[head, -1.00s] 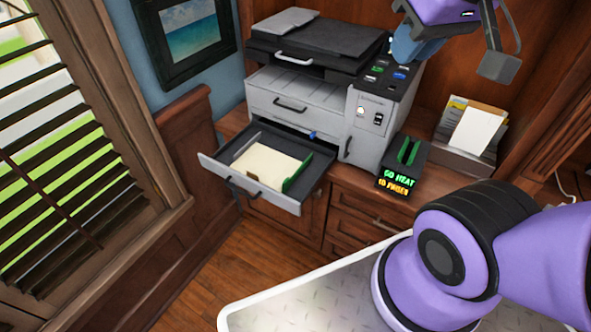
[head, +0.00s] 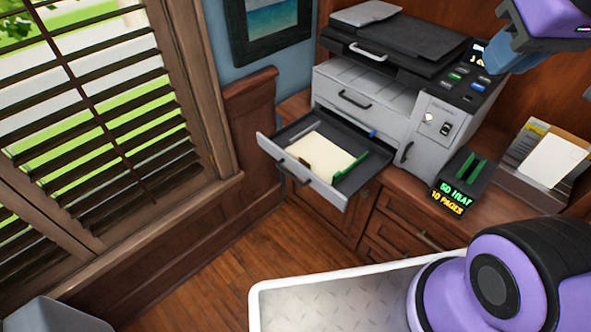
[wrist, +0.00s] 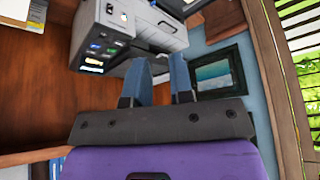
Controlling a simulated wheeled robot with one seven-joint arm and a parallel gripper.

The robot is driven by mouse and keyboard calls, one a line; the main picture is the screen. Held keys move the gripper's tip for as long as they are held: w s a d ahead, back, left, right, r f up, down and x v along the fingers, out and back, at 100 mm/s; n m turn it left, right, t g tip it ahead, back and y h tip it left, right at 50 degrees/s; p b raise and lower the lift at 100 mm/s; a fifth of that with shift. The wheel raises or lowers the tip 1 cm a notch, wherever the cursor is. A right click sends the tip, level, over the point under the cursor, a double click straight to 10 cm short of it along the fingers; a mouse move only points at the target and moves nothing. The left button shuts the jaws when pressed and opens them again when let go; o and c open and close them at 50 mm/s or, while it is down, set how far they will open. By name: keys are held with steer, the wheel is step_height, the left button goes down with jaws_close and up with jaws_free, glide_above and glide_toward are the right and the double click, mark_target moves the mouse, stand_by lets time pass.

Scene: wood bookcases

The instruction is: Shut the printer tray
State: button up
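The grey and black printer (head: 425,140) stands on a wooden cabinet, right of centre in the head view. Its lower paper tray (head: 322,190) is pulled far out toward the window side, over the cabinet's front edge. Cream paper (head: 318,156) and green and dark guides lie in it. My gripper (wrist: 158,66) is open, its two blue fingers apart with nothing between them. In the head view it is at the upper right, partly cut off, high beside the printer and away from the tray. The printer (wrist: 112,22) shows upside down beyond the fingers in the wrist view.
A small black device (head: 463,182) with lit text and a paper holder (head: 545,160) stand right of the printer. A slatted window (head: 95,110) is at the left. The wood floor (head: 235,260) before the tray is clear.

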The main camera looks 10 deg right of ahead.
steer(key=c, duration=0.3)
steer(key=shift+w, duration=0.15)
jaws_close()
steer(key=w+a+f+n+g+h, duration=0.3)
steer(key=w+a+f+n+h, duration=0.25)
steer(key=w+a+f, duration=0.45)
steer(key=w+a+f+n+g+h, duration=0.3)
steer(key=w+a+f+n+h, duration=0.25)
steer(key=w+f, duration=0.4)
steer(key=s+a+f+n+t+h, duration=0.15)
steer(key=a+f+n, duration=0.25)
steer(key=f, duration=0.5)
steer(key=s+a+f+n+t+h, duration=0.1)
steer(key=a+f+n+t+h, duration=0.25)
steer(key=f, duration=0.55)
steer(key=n+t+y, duration=0.1)
steer(key=n+t, duration=0.5)
steer(key=n, duration=0.1)
glide_toward(321, 191)
steer(key=x, duration=0.7)
steer(key=shift+d+r, duration=0.15)
steer(key=shift+d, duration=0.1)
